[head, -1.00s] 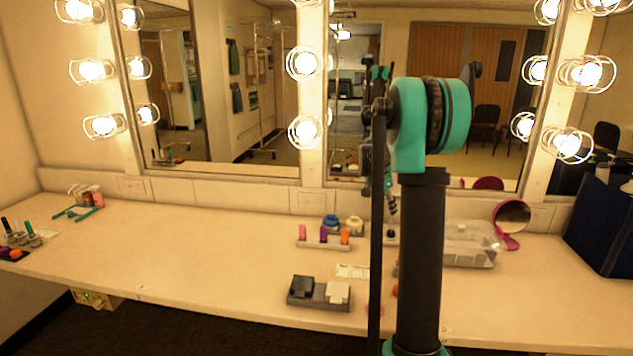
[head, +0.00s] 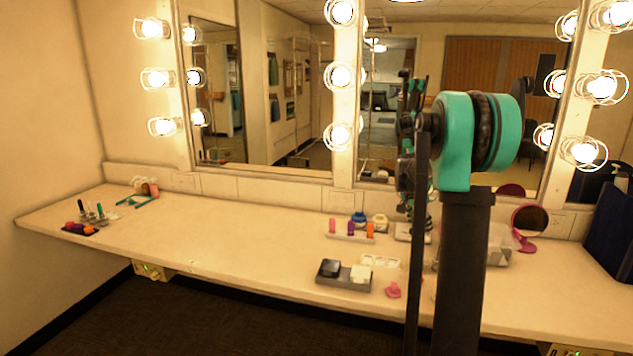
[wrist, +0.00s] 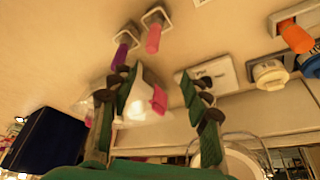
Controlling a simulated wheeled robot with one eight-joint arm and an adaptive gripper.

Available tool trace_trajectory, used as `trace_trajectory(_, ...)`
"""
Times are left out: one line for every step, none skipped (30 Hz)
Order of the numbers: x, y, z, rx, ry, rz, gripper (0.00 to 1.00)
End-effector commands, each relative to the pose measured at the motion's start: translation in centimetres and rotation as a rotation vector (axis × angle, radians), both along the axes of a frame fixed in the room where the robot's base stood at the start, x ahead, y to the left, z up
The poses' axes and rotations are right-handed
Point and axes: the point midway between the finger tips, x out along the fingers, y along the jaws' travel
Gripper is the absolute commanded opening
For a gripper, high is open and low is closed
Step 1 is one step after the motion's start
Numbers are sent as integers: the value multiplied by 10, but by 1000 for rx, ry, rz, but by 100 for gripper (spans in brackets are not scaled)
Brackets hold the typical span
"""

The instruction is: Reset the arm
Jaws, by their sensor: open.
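My arm rises in front of the counter in the head view, with a teal joint (head: 478,140) on a dark upright link. My gripper (wrist: 158,84) shows in the wrist view with its two green and dark fingers spread apart. Nothing is clasped between them; a clear box with a pink piece in it shows beyond the gap. In the head view the gripper is hard to make out behind my arm.
The long counter (head: 240,225) runs under mirrors and bulbs. It holds a grey tray (head: 343,284), a pink item (head: 393,290), lipsticks in a holder (head: 350,238), a round pink mirror (head: 530,220) and a dark blue bag (head: 612,232). Its middle left is mostly clear.

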Motion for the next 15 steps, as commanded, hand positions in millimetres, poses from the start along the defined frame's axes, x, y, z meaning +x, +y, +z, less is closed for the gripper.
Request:
trace_trajectory(-4, 3, 0, 2, 1, 13, 47)
trace_trajectory(-6, 5, 0, 2, 2, 20, 47)
trace_trajectory(-10, 7, 0, 4, 4, 32, 47)
trace_trajectory(-12, 9, -1, 5, 5, 40, 47)
trace_trajectory(-15, 11, -1, 6, 5, 49, 47)
trace_trajectory(-18, 13, -1, 7, 7, 62, 47)
trace_trajectory(-22, 15, -2, 9, 8, 72, 47)
trace_trajectory(-25, 17, -2, 10, 10, 83, 47)
trace_trajectory(-30, 20, -2, 11, 12, 99, 47)
trace_trajectory(-34, 23, -3, 11, 13, 112, 47)
trace_trajectory(-38, 25, -3, 13, 14, 125, 47)
trace_trajectory(-45, 29, -4, 15, 16, 145, 47)
trace_trajectory(-49, 33, -5, 17, 17, 161, 47)
trace_trajectory(-55, 36, -5, 18, 19, 179, 47)
trace_trajectory(-62, 40, -7, 20, 21, 202, 47)
